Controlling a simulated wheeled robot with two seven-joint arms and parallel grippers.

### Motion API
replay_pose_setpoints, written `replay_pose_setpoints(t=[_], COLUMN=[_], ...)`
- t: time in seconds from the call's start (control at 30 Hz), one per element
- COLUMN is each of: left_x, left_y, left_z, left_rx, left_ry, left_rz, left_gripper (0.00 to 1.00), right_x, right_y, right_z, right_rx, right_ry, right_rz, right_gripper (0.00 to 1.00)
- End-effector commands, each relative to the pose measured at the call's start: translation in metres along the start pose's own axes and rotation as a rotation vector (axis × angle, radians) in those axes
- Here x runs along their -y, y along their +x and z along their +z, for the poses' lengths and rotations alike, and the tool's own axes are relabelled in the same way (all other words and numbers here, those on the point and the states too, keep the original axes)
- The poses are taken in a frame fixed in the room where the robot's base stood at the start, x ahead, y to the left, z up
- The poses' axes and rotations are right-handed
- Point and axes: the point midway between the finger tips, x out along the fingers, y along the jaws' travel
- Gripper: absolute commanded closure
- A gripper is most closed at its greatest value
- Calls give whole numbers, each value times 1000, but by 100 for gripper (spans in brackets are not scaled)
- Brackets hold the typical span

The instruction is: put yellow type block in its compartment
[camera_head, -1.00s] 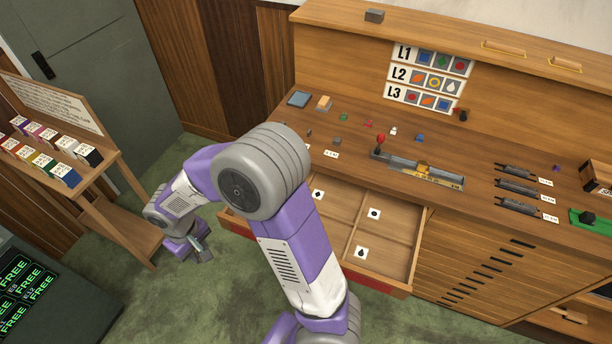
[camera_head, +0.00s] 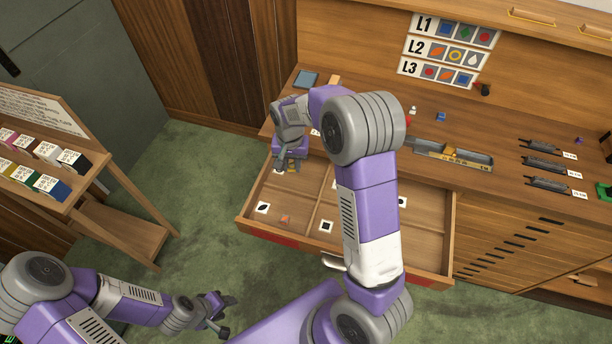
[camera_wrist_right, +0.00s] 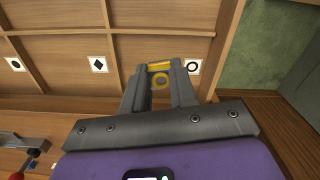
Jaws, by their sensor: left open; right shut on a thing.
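The yellow type block (camera_wrist_right: 160,68) is between the fingertips of my right gripper (camera_wrist_right: 160,84) in the right wrist view; a ring mark shows between the fingers. In the head view my right gripper (camera_head: 290,166) is over the back left part of the open drawer (camera_head: 418,274). A white card with a ring (camera_wrist_right: 193,67) lies just right of the fingers in the wrist view, beside the drawer's side wall. I cannot tell whether the block touches the drawer floor. My left gripper (camera_head: 222,312) is open and empty over the floor, in front of the drawer.
An orange block (camera_head: 285,218) lies in a front compartment near a leaf card (camera_head: 263,208). A square card (camera_head: 326,226) and a diamond card (camera_wrist_right: 98,64) mark other compartments. A composing stick (camera_head: 452,154) lies on the counter. A stand with boxes (camera_head: 48,165) is left; green floor lies between.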

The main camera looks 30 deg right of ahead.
Motion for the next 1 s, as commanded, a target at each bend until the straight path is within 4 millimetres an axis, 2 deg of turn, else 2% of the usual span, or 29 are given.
replay_pose_setpoints(t=[0.03, 0.1, 0.2, 0.43, 0.67, 0.83, 1.0], left_x=[2, 2, 3, 6, 6, 8, 8], left_y=[4, 6, 9, 15, 18, 22, 22], left_z=[0, 0, 0, -1, -1, -1, -1], left_rx=[0, 0, 0, 0, -1, -1, -1], left_ry=[0, 0, 0, 0, 1, 1, 1], left_rz=[0, 0, 0, 0, 0, 0, 0], left_gripper=[53, 53, 53, 53, 53, 53, 53], right_x=[-8, -15, -19, -19, -19, -19, -18], right_y=[8, 13, 27, 68, 86, 110, 114], right_z=[-14, -26, -33, -33, -33, -33, -34], right_rx=[0, -1, 1, 1, 0, 1, -3], right_ry=[82, 162, 215, 219, 216, 216, 215], right_rz=[1, 0, 2, 0, 0, 1, -2], right_gripper=[100, 100, 100, 100, 100, 100, 100])
